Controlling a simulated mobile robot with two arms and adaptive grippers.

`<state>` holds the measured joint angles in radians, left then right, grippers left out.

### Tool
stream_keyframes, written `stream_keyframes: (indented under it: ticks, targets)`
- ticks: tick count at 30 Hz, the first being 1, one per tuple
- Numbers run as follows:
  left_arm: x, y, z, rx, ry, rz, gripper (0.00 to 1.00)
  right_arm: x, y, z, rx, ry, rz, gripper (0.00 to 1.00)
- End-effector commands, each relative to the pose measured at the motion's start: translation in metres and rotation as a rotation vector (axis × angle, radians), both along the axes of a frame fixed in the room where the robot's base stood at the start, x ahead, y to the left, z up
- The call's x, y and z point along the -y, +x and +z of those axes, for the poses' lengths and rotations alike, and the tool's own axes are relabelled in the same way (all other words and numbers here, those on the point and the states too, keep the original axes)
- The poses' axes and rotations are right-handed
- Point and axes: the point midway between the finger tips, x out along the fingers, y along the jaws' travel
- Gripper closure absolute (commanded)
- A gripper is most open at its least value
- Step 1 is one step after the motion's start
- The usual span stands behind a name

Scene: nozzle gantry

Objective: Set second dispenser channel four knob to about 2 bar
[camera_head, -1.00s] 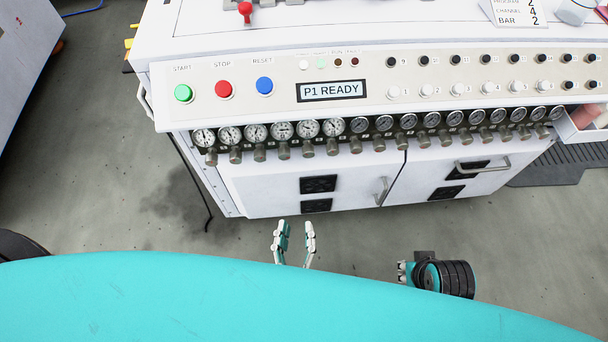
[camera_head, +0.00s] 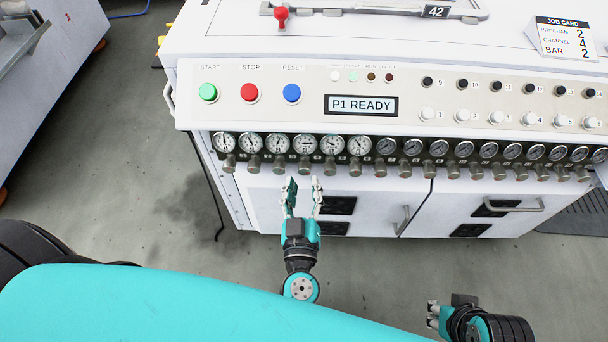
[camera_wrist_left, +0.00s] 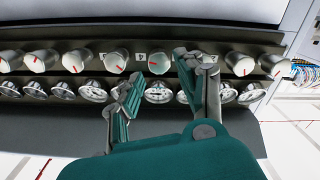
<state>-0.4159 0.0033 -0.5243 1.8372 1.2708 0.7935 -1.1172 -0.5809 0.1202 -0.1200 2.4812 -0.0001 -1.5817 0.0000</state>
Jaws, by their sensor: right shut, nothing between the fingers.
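A row of round pressure gauges (camera_head: 303,144) runs along the cabinet front, with a grey knob under each (camera_head: 304,168). I cannot tell which knob is channel four of the second dispenser. My left gripper (camera_head: 303,188) is open and empty, its fingers pointing at the knob row from just below. In the left wrist view, knobs with red marks sit above the gauges, and one knob (camera_wrist_left: 159,62) shows between the spread fingers (camera_wrist_left: 160,85), apparently untouched. Gauge readings are too small to read. My right gripper (camera_head: 435,315) is shut and empty, low at right, away from the cabinet.
The panel above has green, red and blue buttons (camera_head: 249,93), a "P1 READY" display (camera_head: 361,106) and rows of small black and white buttons. A job card (camera_head: 565,37) reads program 2, channel 4, bar 2. Cabinet door handles (camera_head: 403,219) project below the knobs.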

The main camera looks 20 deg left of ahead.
Motion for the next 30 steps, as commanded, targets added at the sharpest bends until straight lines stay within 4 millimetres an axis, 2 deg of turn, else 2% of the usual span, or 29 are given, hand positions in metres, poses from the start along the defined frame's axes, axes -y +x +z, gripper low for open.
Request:
stream_keyframes:
  ticks: [3,7,18,27,30]
  targets:
    - [-0.005,0.018,-0.001,0.001,-0.001,0.000,0.62,0.000,0.000,-0.003,0.000,0.000,0.000,1.00]
    - [-0.008,0.030,0.000,0.001,-0.001,-0.001,0.62,0.000,0.000,-0.004,0.000,0.000,0.000,1.00]
    - [-0.010,0.034,0.000,0.000,-0.001,-0.001,0.62,0.000,0.000,-0.005,0.000,0.000,0.000,1.00]
    - [-0.010,0.034,0.000,-0.001,-0.001,0.000,1.00,0.000,0.000,-0.005,0.000,0.000,0.001,1.00]
    - [-0.010,0.034,0.000,0.000,-0.002,0.000,1.00,0.000,0.000,-0.005,0.000,0.000,0.001,1.00]
